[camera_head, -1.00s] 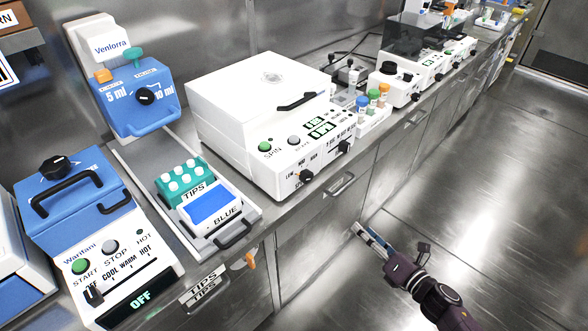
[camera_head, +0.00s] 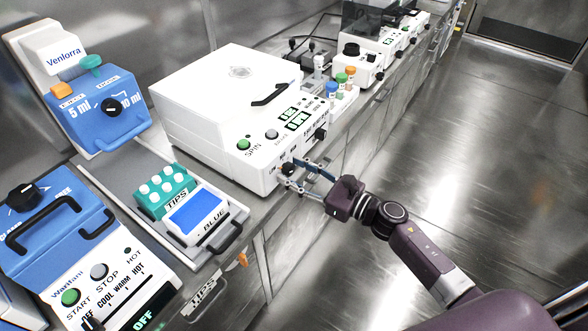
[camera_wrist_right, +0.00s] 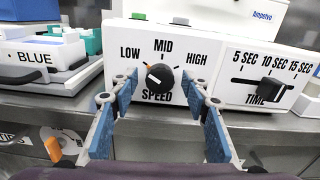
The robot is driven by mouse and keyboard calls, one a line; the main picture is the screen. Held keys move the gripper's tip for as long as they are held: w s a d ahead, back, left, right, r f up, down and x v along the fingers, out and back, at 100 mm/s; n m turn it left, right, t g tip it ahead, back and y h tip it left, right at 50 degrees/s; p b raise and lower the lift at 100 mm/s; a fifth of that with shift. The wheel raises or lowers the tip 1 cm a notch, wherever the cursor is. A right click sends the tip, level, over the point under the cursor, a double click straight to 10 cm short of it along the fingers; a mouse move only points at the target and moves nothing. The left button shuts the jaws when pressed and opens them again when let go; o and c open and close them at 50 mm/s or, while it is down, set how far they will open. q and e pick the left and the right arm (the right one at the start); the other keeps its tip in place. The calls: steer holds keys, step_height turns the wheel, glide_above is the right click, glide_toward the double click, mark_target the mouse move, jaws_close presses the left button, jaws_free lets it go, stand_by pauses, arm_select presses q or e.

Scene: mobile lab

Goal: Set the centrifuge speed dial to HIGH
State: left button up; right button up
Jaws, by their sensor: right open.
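The white centrifuge (camera_head: 235,105) stands on the bench, with the black speed dial (camera_head: 288,169) low on its front. In the right wrist view the speed dial (camera_wrist_right: 161,77) sits below the LOW, MID and HIGH labels. My right gripper (camera_head: 292,174) is open in front of the dial. In the right wrist view its blue fingers (camera_wrist_right: 162,88) stand left and right of the dial, apart from it. My left gripper is not in view.
The TIME slider (camera_wrist_right: 263,85) lies right of the dial. Floor space in front of the bench is free.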

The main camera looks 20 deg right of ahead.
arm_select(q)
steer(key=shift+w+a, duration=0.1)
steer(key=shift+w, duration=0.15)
arm_select(e)
steer(key=shift+w, duration=0.1)
steer(key=c, duration=1.2)
steer(key=shift+o, duration=0.2)
